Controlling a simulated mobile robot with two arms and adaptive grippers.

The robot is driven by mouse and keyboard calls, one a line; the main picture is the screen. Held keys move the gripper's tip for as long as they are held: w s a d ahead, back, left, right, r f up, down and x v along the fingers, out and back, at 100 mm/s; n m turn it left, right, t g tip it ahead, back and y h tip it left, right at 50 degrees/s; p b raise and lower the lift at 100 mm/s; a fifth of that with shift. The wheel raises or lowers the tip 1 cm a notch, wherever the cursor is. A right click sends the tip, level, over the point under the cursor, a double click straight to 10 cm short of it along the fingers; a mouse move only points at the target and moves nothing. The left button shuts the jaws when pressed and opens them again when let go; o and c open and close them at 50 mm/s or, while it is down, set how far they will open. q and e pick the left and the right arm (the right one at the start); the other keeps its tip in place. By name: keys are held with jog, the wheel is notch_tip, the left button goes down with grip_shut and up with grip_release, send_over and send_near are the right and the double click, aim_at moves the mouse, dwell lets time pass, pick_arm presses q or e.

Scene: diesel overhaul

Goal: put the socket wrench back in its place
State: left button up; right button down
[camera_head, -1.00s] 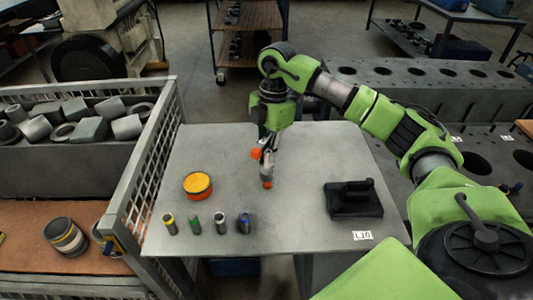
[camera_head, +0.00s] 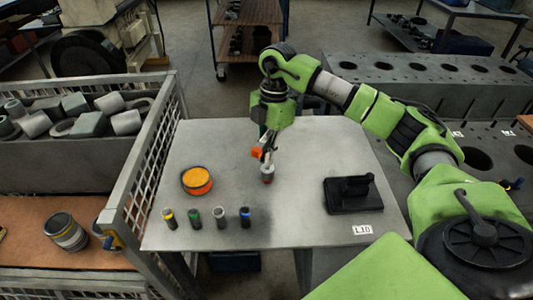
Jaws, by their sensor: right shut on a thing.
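My left gripper is not in view.
A black block-like holder (camera_head: 352,194) and a label (camera_head: 362,230) are at the right. A mesh-sided crate (camera_head: 135,215) borders the left edge. The table's front middle is clear.

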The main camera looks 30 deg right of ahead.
aim_at(266, 136)
jog(key=shift+f, duration=0.15)
jog(key=shift+f+b, duration=0.7)
jog(key=shift+f, duration=0.3)
jog(key=c, duration=1.5)
grip_release()
jog(key=shift+r, duration=0.1)
notch_tip(266, 136, up, 9)
jog(key=p, duration=0.7)
